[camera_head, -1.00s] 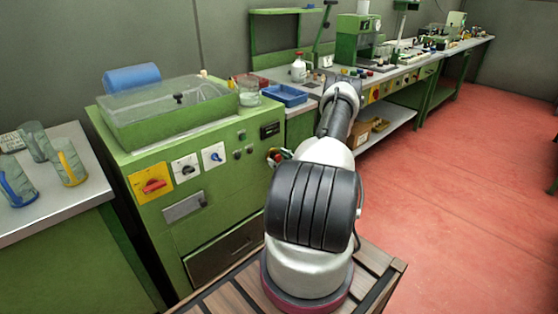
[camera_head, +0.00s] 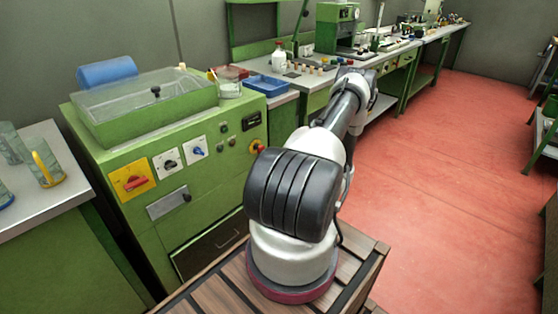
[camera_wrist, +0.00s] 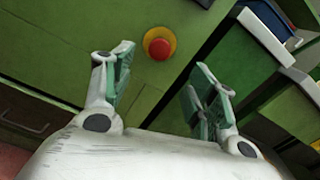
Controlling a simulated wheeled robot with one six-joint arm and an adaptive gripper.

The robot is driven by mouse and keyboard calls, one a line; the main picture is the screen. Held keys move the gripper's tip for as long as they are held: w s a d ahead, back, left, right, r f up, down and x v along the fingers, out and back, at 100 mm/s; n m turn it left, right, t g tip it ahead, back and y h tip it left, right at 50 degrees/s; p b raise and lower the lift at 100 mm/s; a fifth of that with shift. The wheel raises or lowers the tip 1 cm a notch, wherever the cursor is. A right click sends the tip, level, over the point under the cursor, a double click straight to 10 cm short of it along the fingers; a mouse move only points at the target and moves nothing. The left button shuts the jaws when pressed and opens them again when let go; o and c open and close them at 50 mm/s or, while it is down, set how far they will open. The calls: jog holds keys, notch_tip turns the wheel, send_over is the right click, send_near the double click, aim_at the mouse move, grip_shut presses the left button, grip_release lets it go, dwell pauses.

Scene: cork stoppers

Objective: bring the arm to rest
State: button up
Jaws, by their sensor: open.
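My gripper (camera_wrist: 163,66) is open and empty in the wrist view, its two green-padded fingers well apart. A green cabinet front with a red button on a yellow base (camera_wrist: 158,44) lies beyond the fingers, apart from them. In the head view my arm stretches away toward the workbench, and its own links hide the gripper.
A green machine (camera_head: 165,150) with a clear-lidded tank stands left of my arm. A blue tray (camera_head: 266,86) and a glass jar (camera_head: 230,86) are near its far edge. Glass mugs (camera_head: 44,165) stand on the left table. The red floor (camera_head: 450,180) at right is clear.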

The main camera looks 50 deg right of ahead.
jog(key=shift+f, duration=0.1)
dwell(0.4)
jog(key=s+a+f+n+g+y, duration=0.25)
jog(key=s+a+y, duration=0.2)
jog(key=a, duration=0.45)
jog(key=s+a+r+n+g+y, duration=0.6)
jog(key=a+r+n+g, duration=0.1)
jog(key=a+r, duration=0.2)
jog(key=s+a+r+n+g+h, duration=0.2)
jog(key=s+r+n+g, duration=0.1)
jog(key=r+n, duration=0.3)
jog(key=s+a+r+n+g+h, duration=0.2)
jog(key=r+n+g+h, duration=0.15)
jog(key=r, duration=0.45)
jog(key=s+a+r+n+g+h, duration=0.1)
jog(key=s+r+n+g, duration=0.2)
jog(key=r+n, duration=0.4)
jog(key=a+r+n+t+h, duration=0.4)
jog(key=a+r+n, duration=0.3)
jog(key=r, duration=0.7)
jog(key=a+t, duration=0.1)
jog(key=a, duration=0.1)
jog(key=shift+w+a+r, duration=0.2)
jog(key=shift+a+r, duration=0.05)
jog(key=shift+a, duration=0.15)
